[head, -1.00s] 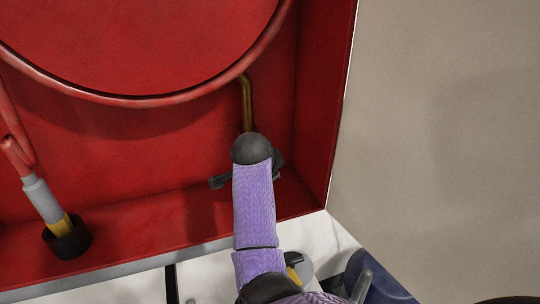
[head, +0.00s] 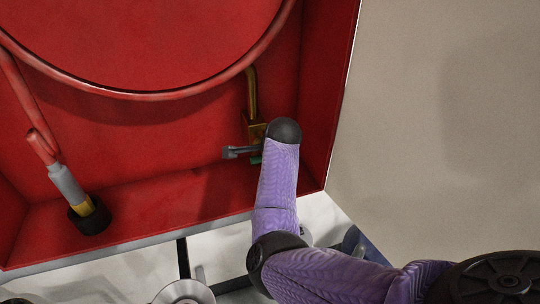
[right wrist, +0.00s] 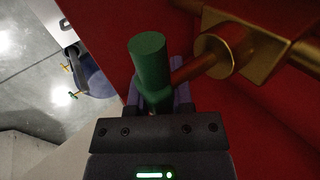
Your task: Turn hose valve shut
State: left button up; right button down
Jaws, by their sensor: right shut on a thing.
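The hose valve is a brass body (head: 257,131) at the lower end of a brass pipe (head: 252,92) inside the red cabinet. In the right wrist view, its brass body (right wrist: 262,50) is at the upper right, with a stem reaching to a green handle (right wrist: 148,62). My right gripper (right wrist: 157,97) is shut on the green handle, whose round end sticks out past the fingers. In the head view, my right gripper (head: 240,152) is just below the valve body, partly hidden by my purple arm. A bit of green handle (head: 255,160) shows beneath it. My left gripper is not in view.
A red hose reel (head: 150,94) fills the cabinet's upper part. A hose nozzle (head: 66,184) stands in a dark holder (head: 91,217) at the left. The cabinet's right side wall (head: 330,90) is close to my arm. A bare wall (head: 440,100) lies beyond.

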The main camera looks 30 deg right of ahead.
jog(key=c, duration=0.5)
grip_release()
jog(key=shift+s+r, duration=0.15)
jog(key=shift+r, duration=0.1)
jog(key=p+v, duration=0.2)
jog(key=v, duration=0.7)
jog(key=shift+s+r, duration=0.1)
jog(key=shift+s, duration=0.05)
